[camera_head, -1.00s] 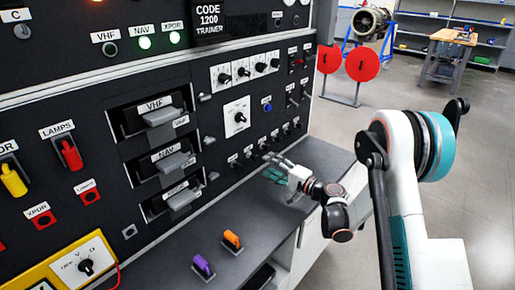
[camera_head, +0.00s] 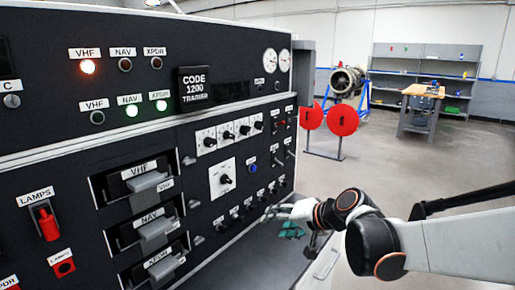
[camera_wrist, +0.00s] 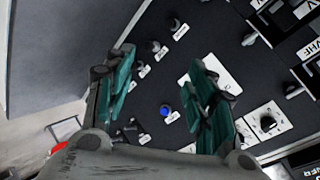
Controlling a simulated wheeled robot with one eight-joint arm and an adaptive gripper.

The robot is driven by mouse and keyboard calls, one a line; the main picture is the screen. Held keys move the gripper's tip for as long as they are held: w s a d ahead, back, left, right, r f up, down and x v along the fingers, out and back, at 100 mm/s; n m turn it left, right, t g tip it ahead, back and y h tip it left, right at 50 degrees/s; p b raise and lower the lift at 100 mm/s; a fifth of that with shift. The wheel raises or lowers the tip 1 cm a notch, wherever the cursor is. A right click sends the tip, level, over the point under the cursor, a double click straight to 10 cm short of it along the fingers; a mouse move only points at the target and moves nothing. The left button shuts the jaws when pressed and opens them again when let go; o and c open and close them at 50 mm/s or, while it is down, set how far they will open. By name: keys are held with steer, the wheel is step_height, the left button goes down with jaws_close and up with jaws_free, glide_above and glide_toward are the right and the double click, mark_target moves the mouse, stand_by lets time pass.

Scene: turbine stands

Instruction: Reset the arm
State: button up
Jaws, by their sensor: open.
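My gripper (camera_head: 280,220) is at the right end of the black trainer panel (camera_head: 110,155), close in front of its lower row of black knobs. In the wrist view the two green-padded fingers of my gripper (camera_wrist: 162,70) are spread wide with nothing between them. Beyond them the panel shows a blue button (camera_wrist: 165,110) and several black knobs. My white and black arm comes in from the right in the head view. I cannot tell whether a fingertip touches the panel.
A grey counter (camera_head: 245,260) runs below the panel. A red guarded LAMPS switch (camera_head: 48,224) and VHF, NAV and XPDR units are at left. Red discs (camera_head: 343,120), a turbine (camera_head: 346,80) and a workbench (camera_head: 422,97) stand behind. The floor between is open.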

steer(key=s+d+n+h, duration=0.1)
steer(key=s+d, duration=0.3)
steer(key=s, duration=0.4)
steer(key=s+d+n+h, duration=0.1)
steer(key=s+d+h, duration=0.3)
steer(key=s, duration=0.5)
steer(key=s+d+f+n+g+h, duration=0.1)
steer(key=s+d+h, duration=0.1)
steer(key=s+d, duration=0.4)
steer(key=shift+s+h, duration=0.3)
steer(key=shift+s, duration=0.9)
